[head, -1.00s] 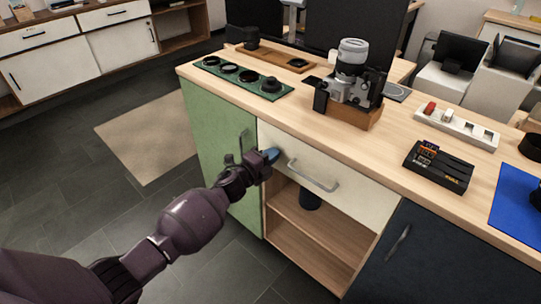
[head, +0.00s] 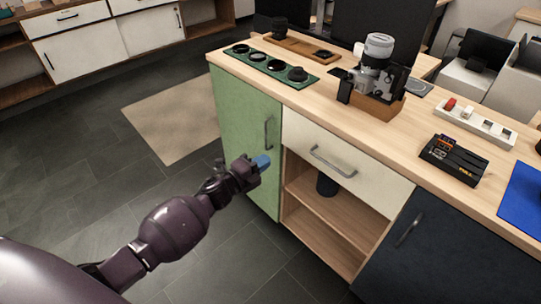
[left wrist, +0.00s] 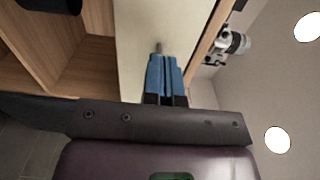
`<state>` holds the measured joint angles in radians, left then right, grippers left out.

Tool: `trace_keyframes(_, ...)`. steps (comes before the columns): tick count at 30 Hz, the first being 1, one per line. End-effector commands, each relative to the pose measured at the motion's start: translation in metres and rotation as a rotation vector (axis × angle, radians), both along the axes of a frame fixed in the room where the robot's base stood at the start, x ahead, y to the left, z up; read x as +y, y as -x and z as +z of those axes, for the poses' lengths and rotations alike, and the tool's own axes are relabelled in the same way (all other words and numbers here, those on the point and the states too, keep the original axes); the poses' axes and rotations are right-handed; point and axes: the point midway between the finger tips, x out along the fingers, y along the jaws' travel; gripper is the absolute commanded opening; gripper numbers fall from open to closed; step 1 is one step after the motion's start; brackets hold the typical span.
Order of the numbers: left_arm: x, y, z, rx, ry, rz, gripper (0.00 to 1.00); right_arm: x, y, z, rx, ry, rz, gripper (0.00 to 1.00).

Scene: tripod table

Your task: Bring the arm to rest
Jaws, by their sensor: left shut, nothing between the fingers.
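My left gripper (head: 262,162) is in front of the cabinet, near the edge between the green door and the white drawer front. Its blue fingers are together and hold nothing. In the left wrist view the gripper (left wrist: 162,75) shows with both blue fingers side by side, pointing toward the white drawer front (left wrist: 133,45). A bit of metal handle shows just beyond the tips there; I cannot tell whether they touch it. In the head view the fingers appear left of the drawer handle (head: 333,163). My right gripper is not in view.
The green door (head: 245,130) and the drawer are closed. An open shelf (head: 325,215) with a dark cylinder lies below the drawer. A camera in a wooden stand (head: 378,85) and a green tray (head: 270,67) stand on the countertop.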

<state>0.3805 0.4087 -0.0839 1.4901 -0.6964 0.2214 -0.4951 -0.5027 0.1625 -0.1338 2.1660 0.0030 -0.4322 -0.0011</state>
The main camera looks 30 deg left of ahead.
Motion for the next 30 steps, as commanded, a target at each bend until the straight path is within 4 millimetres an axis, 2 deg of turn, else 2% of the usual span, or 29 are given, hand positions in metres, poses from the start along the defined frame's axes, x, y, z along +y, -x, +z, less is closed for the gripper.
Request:
trace_keyframes(11, 0.003, 0.006, -0.001, 0.011, 0.021, 0.007, 0.00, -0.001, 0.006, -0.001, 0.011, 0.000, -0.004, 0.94)
trace_keyframes(14, 0.009, 0.003, -0.001, 0.052, 0.095, 0.052, 0.00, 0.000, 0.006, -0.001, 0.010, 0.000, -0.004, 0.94)
trace_keyframes(19, 0.007, -0.001, 0.021, 0.112, 0.333, 0.137, 0.00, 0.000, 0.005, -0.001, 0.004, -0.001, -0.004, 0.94)
trace_keyframes(23, 0.003, 0.018, 0.033, 0.186, 0.538, 0.202, 0.00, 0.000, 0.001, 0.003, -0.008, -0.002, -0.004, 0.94)
trace_keyframes(30, -0.003, 0.073, 0.033, 0.335, 0.828, 0.303, 0.00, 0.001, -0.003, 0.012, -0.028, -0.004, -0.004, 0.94)
